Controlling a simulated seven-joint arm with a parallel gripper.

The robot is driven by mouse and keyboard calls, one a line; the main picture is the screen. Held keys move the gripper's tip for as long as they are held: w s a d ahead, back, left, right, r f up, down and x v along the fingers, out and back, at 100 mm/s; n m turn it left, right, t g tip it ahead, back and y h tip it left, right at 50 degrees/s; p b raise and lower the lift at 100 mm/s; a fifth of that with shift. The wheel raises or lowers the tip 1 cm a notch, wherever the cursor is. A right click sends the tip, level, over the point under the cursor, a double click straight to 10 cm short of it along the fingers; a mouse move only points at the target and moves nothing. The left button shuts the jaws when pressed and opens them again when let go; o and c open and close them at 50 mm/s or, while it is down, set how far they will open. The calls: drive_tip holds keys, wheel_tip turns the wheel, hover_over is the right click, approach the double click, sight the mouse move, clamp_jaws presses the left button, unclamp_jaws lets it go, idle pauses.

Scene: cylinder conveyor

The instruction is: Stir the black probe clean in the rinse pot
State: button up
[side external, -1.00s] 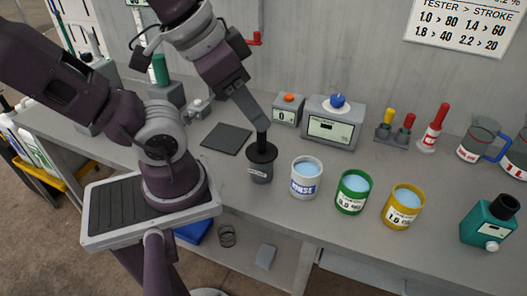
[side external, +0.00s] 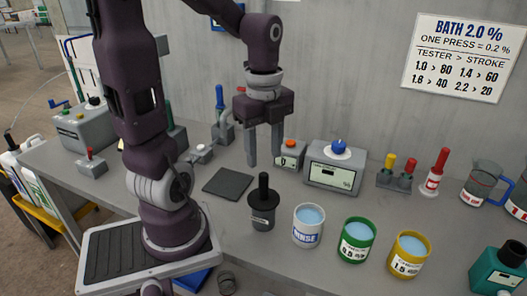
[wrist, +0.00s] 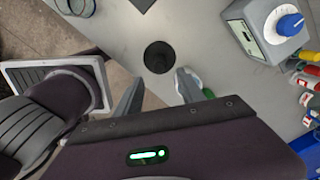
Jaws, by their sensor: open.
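The black probe (side external: 263,187) stands upright in a grey holder pot (side external: 263,222), its round black cap over the pot's mouth. In the wrist view the probe (wrist: 159,57) shows as a black disc beyond the fingertips. The white rinse pot (side external: 307,235) with a blue RINSE label stands just right of the holder, with blue liquid inside. In the wrist view it is mostly hidden behind a finger. My gripper (side external: 264,159) is open and empty, above the probe and apart from it; its fingers (wrist: 158,78) point down.
A green cup (side external: 356,243) and a yellow cup (side external: 407,258) of blue liquid stand right of the rinse pot. A grey tester box (side external: 333,178) with a blue knob stands behind. A dark flat pad (side external: 228,183) lies left of the holder. A teal bottle (side external: 497,272) is at far right.

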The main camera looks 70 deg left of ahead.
sight(263, 174)
drive_tip(key=shift+a+f+m, duration=0.2)
drive_tip(key=shift+f+m, duration=0.1)
drive_tip(key=shift+m, duration=0.1)
wheel_tip(263, 174, down, 7)
drive_tip(key=shift+r, duration=0.1)
clamp_jaws()
